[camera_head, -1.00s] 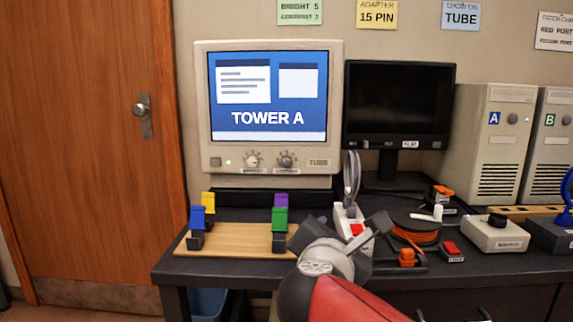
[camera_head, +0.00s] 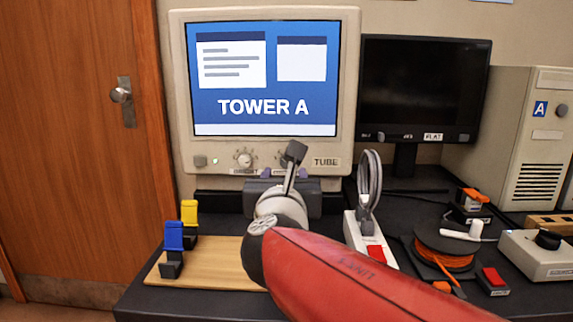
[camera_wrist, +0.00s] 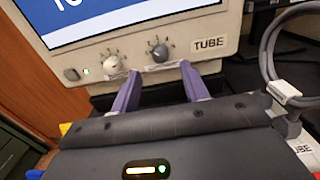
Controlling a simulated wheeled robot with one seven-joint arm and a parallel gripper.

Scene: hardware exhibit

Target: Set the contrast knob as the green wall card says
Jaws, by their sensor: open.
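The beige TUBE monitor (camera_head: 347,100) shows TOWER A. Two knobs sit on its lower bezel. The left one (camera_head: 243,158) is pale; the right, contrast knob (camera_wrist: 158,50) is darker grey with a pointer. In the head view my arm partly covers the contrast knob. My gripper (camera_wrist: 160,72) is open and empty, its two purple fingers pointing at the bezel, just below and to either side of the contrast knob. I cannot tell whether they touch the monitor. The green wall card is out of view now.
A dark flat monitor (camera_head: 420,90) stands right of the tube. A white power strip (camera_head: 370,240) with a looped grey cable is close to my arm's right. A wooden board (camera_head: 215,268) with blue and yellow pieces lies in front. An orange cable reel (camera_head: 445,250) is farther right.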

